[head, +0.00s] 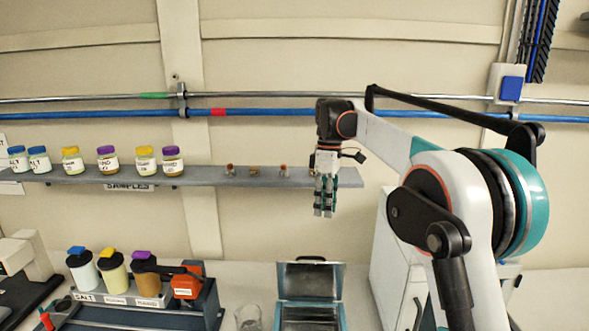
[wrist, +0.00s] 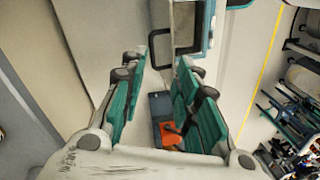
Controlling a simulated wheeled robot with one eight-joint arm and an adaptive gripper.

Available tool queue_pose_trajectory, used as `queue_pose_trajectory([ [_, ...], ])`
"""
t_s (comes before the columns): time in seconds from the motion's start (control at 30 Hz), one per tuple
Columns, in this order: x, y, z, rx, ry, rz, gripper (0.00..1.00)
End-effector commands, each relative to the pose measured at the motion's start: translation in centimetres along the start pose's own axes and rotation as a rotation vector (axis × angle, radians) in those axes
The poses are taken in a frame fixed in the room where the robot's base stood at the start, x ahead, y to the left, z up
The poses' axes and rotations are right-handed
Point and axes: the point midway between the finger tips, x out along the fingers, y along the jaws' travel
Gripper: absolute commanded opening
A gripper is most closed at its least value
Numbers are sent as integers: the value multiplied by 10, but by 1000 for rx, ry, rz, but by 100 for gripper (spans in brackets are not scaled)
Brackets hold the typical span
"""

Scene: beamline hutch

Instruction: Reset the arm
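My gripper (head: 324,212) hangs pointing down from my raised arm, in front of the right part of the grey sample shelf (head: 205,178). In the wrist view its two teal fingers (wrist: 160,63) stand apart with a clear gap and nothing held between them. Below it in the head view is an open teal-edged metal box (head: 310,281) on the bench. Part of a metal box with a dark handle (wrist: 187,22) shows beyond the fingertips in the wrist view.
Several capped jars (head: 108,160) stand on the shelf's left part, with small brownish pieces (head: 230,170) further right. A rack (head: 205,310) holds three larger jars, with an orange block (head: 187,283) beside them. A glass beaker (head: 248,318) stands between rack and box. A white cabinet (head: 393,265) is at right.

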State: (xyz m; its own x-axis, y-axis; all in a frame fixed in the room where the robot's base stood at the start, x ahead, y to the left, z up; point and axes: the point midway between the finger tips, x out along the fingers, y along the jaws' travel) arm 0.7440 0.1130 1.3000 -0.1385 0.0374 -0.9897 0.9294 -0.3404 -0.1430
Motion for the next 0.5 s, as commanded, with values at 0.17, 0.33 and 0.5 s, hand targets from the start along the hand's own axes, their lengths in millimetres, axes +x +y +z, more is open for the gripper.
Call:
queue_pose_trajectory([
  [0.17,-9,-28,30,141,42,77,29],
  [0.33,-10,-59,57,274,90,147,29],
  [0.5,-3,-92,86,406,145,213,29],
])
